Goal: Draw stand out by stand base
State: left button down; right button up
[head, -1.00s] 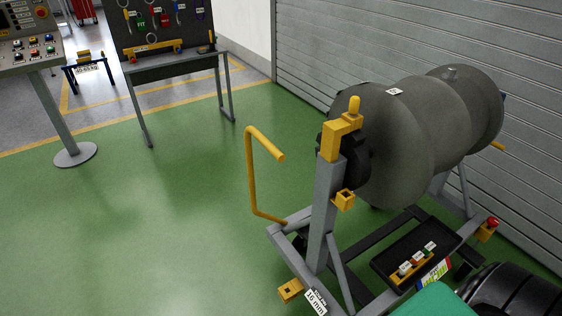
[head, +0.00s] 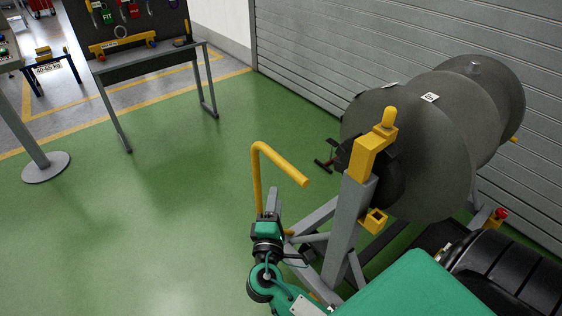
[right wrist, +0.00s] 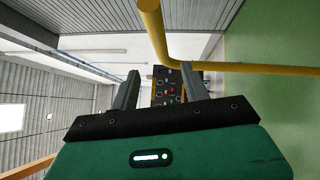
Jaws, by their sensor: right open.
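The stand is a grey wheeled frame with an upright post (head: 345,225) that carries a large grey engine (head: 430,140). A bent yellow handle (head: 282,163) rises from the left end of its base (head: 315,215); the handle also crosses the top of the right wrist view (right wrist: 157,32). My right gripper (head: 270,203) is beside the lower part of the handle and hides some of it. In the right wrist view its two fingers (right wrist: 160,72) are apart with nothing held between them. I cannot tell whether it touches the handle. My left gripper is out of view.
A grey workbench (head: 150,68) with a tool board stands at the back left, near a post on a round foot (head: 46,167). The shutter wall (head: 330,60) runs behind the engine. Green floor (head: 150,220) left of the stand is clear.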

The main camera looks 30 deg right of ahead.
aim_at(281, 162)
jog(key=p+x, duration=0.4)
jog(key=x, duration=0.9)
jog(key=shift+r, duration=0.1)
jog(key=shift+w+d, duration=0.2)
jog(key=shift+w, duration=0.05)
grip_shut()
